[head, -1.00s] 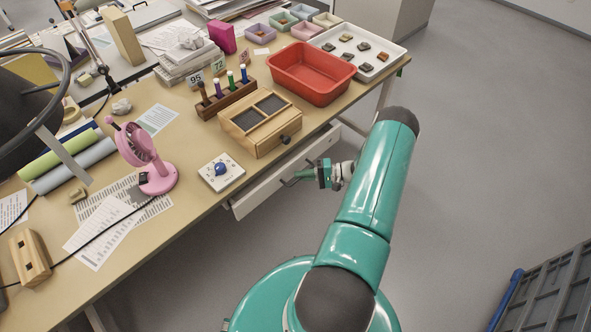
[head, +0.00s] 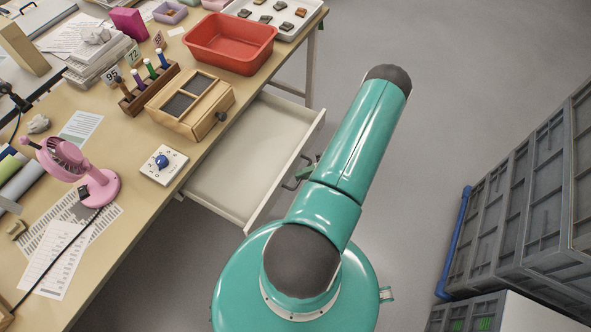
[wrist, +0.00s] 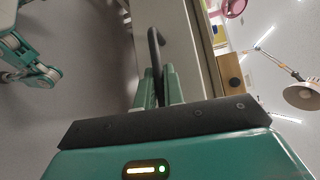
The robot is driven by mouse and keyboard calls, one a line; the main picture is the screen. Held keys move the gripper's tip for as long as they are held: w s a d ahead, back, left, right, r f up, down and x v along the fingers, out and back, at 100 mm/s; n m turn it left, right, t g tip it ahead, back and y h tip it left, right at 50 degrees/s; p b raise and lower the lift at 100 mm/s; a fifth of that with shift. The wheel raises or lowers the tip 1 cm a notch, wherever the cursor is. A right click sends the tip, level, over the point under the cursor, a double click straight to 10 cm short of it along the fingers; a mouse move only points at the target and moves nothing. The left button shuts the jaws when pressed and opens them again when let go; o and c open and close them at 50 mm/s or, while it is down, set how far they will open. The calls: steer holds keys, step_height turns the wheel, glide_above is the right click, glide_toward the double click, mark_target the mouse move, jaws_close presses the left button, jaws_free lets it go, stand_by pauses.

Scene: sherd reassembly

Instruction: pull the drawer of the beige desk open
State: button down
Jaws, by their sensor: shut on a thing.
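The beige desk (head: 130,225) runs diagonally across the left of the head view. Its white drawer (head: 240,165) stands well out from under the desktop, and the part of its inside that shows is empty. A dark bar handle (head: 292,183) is on the drawer's front; it also shows in the wrist view (wrist: 153,45). My gripper (wrist: 158,80) is shut on the handle, with a green finger on each side of it. In the head view my arm hides most of the gripper.
On the desktop are a red bin (head: 230,45), a wooden box (head: 190,105), a pink fan (head: 85,170) and a small white box with a blue knob (head: 163,165). Grey crates (head: 530,190) stand at the right. Bare floor lies between.

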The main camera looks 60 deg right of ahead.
steer(key=shift+d, duration=0.15)
steer(key=c, duration=1.5)
jaws_free()
steer(key=shift+s, duration=0.1)
steer(key=v, duration=1.3)
steer(key=shift+s+d, duration=0.2)
steer(key=shift+d, duration=0.05)
steer(key=shift+r, duration=0.1)
